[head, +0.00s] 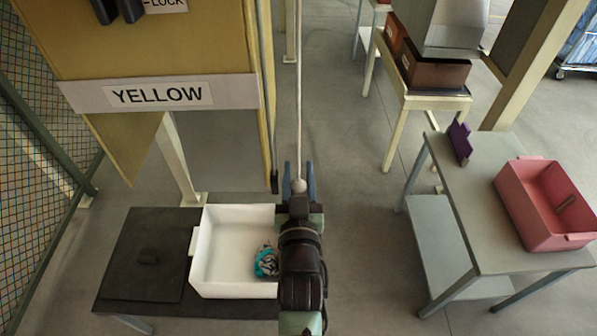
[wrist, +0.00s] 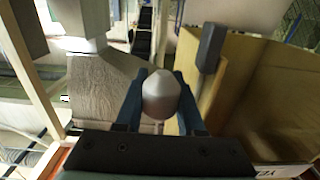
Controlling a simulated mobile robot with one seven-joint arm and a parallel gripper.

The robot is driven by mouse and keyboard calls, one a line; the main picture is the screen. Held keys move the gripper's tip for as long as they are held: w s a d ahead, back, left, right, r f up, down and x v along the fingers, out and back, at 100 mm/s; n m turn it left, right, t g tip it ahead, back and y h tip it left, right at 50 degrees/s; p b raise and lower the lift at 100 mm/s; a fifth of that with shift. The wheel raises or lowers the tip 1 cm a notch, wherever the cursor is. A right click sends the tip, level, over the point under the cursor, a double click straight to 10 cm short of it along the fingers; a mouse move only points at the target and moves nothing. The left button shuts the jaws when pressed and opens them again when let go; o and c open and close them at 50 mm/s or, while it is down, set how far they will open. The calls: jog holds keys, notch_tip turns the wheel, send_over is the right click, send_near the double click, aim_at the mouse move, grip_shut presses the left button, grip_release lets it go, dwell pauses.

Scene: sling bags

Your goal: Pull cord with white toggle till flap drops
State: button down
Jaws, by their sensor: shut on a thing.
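The white toggle (head: 298,185) is at the lower end of the pale cord (head: 298,90), which runs straight up out of the head view. My gripper (head: 299,176) has its blue fingers either side of the toggle and is shut on it. In the wrist view the rounded toggle (wrist: 161,97) sits between the fingers. A yellow sling bag (head: 150,50) with a white YELLOW label (head: 160,95) hangs left of the cord. A yellow pointed panel (head: 128,145) hangs below the label; I cannot tell if it is the flap.
A dark cord with a dark toggle (head: 274,183) hangs close left of my gripper; the dark toggle also shows in the wrist view (wrist: 210,46). A white bin (head: 225,225) holding a teal-grey bundle (head: 266,262) stands below. A grey table (head: 470,215) with a pink bin (head: 535,228) is right.

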jog(key=c, duration=0.5)
grip_release()
jog(key=s+b, duration=0.2)
jog(key=s, duration=1.1)
jog(key=shift+b, duration=0.3)
